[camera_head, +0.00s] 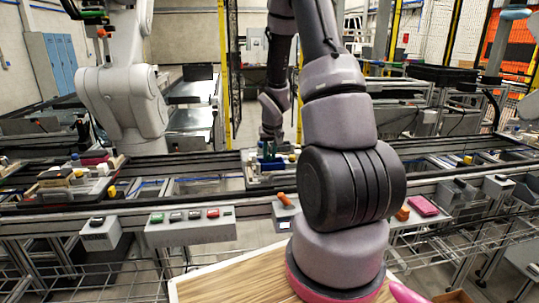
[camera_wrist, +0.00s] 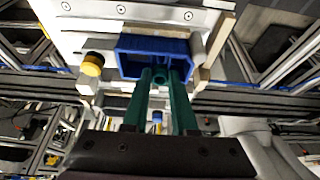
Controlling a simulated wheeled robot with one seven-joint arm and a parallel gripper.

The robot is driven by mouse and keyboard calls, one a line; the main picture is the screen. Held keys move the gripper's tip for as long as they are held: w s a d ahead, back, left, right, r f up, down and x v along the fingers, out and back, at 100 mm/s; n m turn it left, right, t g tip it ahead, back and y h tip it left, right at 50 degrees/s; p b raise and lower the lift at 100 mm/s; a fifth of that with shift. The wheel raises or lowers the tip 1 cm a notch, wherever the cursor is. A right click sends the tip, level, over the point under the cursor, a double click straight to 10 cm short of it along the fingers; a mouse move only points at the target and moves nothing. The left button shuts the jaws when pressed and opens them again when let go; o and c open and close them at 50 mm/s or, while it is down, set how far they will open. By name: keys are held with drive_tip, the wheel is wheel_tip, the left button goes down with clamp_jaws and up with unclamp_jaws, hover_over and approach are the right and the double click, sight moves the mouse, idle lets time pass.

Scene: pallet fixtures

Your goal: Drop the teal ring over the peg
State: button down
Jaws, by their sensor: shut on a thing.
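My gripper (camera_wrist: 160,75) has two long dark green fingers that reach down toward a blue open-topped box (camera_wrist: 128,62). The fingers are shut on a small teal ring (camera_wrist: 160,77), which shows between their tips. The ring is over or inside the blue box; I cannot tell its height. In the head view, the blue box (camera_head: 270,166) is small and far, on the pallet beyond the front rail. I cannot make out the peg for certain. A yellow-topped round part (camera_wrist: 92,64) stands left of the blue box, apart from the ring.
A light-coloured pallet plate (camera_wrist: 85,15) carries the box, with wooden strips at its right. Conveyor rails run across both views. A button panel (camera_head: 190,228) sits on the front rail. Another loaded pallet stands at the left, near a white robot arm (camera_head: 125,95).

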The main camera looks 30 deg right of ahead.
drive_tip(key=shift+f, duration=0.45)
idle(0.4)
drive_tip(key=c, duration=1)
unclamp_jaws()
drive_tip(key=shift+r, duration=0.2)
drive_tip(key=shift+r, duration=1.35)
